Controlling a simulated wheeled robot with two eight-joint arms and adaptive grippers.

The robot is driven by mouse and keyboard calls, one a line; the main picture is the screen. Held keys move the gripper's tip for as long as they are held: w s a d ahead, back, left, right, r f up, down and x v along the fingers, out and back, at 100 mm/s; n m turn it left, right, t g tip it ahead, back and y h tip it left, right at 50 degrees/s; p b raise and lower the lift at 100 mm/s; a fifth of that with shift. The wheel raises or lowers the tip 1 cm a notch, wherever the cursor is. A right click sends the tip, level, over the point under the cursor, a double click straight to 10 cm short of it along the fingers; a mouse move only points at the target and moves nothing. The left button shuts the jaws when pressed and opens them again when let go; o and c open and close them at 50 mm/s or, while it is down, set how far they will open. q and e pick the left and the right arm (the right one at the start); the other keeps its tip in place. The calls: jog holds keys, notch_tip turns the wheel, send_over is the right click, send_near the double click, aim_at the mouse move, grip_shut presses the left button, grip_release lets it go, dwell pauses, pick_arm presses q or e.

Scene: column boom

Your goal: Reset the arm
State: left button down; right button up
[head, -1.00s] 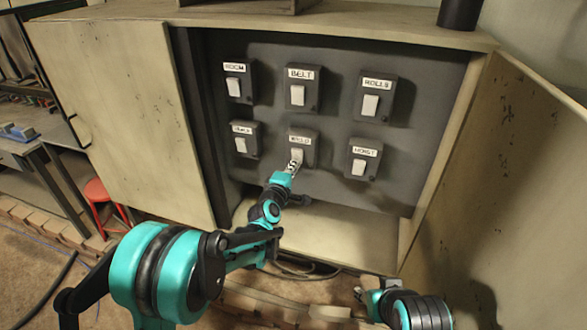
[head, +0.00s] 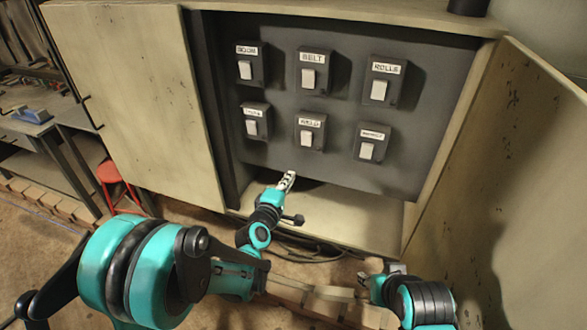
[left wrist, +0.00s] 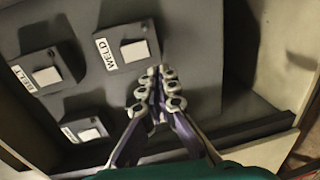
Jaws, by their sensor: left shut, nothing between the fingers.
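My left gripper (head: 287,181) is shut and empty. In the head view it shows in front of the cabinet, below the WELD switch (head: 306,138) and apart from it. In the left wrist view the closed fingers (left wrist: 158,75) point at the grey panel, with the WELD switch (left wrist: 134,52) just above and left of the tips. My left arm (head: 250,235) reaches in from the lower left, bent at its elbow. My right arm (head: 415,300) is at the bottom right; its fingers are too small to read.
The grey panel (head: 285,100) holds two rows of switches, including BELT (head: 308,78) and ROLLS (head: 380,90). A red stool (head: 110,173) and workbench (head: 30,125) are farther left.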

pick_arm(q)
jog(key=shift+s+f, duration=0.1)
jog(key=shift+f, duration=0.05)
dwell(0.4)
jog(key=s+a+f+m+g+y, duration=0.1)
jog(key=s+a+m+g, duration=0.3)
jog(key=s, duration=1.1)
jog(key=s+a+m+g+y, duration=0.4)
jog(key=s+a+m, duration=0.6)
jog(key=s, duration=0.5)
jog(key=shift+a+f+g, duration=0.35)
jog(key=shift+a+g, duration=0.05)
jog(key=shift+a, duration=0.05)
